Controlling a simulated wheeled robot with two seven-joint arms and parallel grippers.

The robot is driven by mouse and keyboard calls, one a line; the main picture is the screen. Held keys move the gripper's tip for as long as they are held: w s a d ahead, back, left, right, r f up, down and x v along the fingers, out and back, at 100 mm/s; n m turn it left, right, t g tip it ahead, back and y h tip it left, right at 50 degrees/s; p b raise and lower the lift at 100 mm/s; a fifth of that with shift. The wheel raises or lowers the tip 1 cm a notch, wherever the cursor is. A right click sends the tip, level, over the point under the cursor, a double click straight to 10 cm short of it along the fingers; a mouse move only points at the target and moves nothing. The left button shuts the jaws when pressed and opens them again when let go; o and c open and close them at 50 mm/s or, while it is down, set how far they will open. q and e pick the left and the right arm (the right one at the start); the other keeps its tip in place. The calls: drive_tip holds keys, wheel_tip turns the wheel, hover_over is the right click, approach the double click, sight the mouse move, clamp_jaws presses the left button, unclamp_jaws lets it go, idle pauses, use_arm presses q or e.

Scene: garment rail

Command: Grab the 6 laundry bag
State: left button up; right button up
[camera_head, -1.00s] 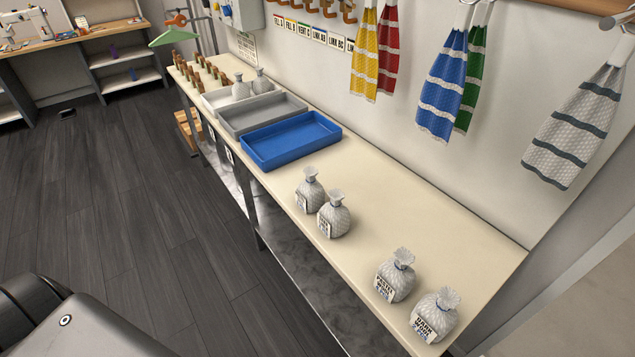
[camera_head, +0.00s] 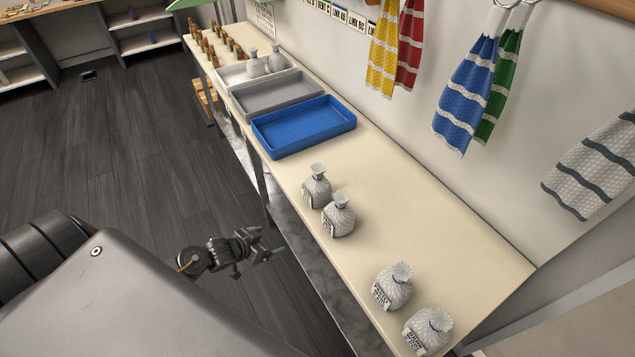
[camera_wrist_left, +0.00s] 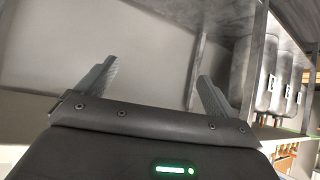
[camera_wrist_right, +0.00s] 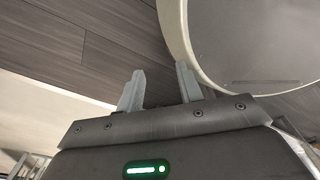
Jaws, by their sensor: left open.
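Several grey-white tied laundry bags stand on the long bench in the head view. Two stand in the pale tray: the left one (camera_head: 255,65) and the right one (camera_head: 277,60). Two stand in mid-bench: one (camera_head: 317,187) and another (camera_head: 339,216) close by. Two stand near the front: one (camera_head: 394,288) and the nearest (camera_head: 428,330), both with white tags I cannot fully read. My left gripper (camera_head: 268,248) is open and empty, left of the bench's front edge and apart from every bag; its spread fingers show in the left wrist view (camera_wrist_left: 157,80). My right gripper (camera_wrist_right: 160,85) is open and empty.
A blue tray (camera_head: 303,127), a grey tray (camera_head: 275,95) and the pale tray (camera_head: 232,77) stand in a row on the bench (camera_head: 430,220). Striped towels (camera_head: 470,90) hang along the wall. Small brown pegs (camera_head: 218,47) stand at the far end. Dark floor lies left.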

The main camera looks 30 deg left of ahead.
use_arm(q)
drive_tip(key=w+d+r+m+t+h+p, duration=0.1)
drive_tip(key=w+r, duration=0.1)
drive_tip(key=r, duration=0.5)
drive_tip(key=w+d+r+m+t+h, duration=0.1)
drive_tip(key=w+d+r, duration=0.1)
drive_tip(key=r, duration=0.5)
drive_tip(key=m+h+p, duration=0.1)
drive_tip(key=m+h, duration=0.1)
drive_tip(key=h, duration=0.1)
approach(307, 190)
drive_tip(key=w+d, duration=0.2)
drive_tip(key=shift+n, duration=0.3)
drive_tip(key=x, duration=0.4)
drive_tip(key=f+x, duration=0.1)
drive_tip(key=shift+w+a+f+p, duration=0.15)
drive_tip(key=shift+w+p, duration=0.15)
drive_tip(key=shift+w, duration=0.05)
drive_tip(key=shift+w+p, duration=0.3)
drive_tip(key=shift+w, duration=0.05)
drive_tip(key=p+x, duration=0.1)
drive_tip(key=x, duration=0.3)
drive_tip(key=shift+w+d+f, duration=0.15)
drive_tip(key=shift+d+f, duration=0.1)
use_arm(e)
drive_tip(key=r, duration=0.4)
drive_tip(key=shift+s+r, duration=0.35)
drive_tip(key=shift+r, duration=0.05)
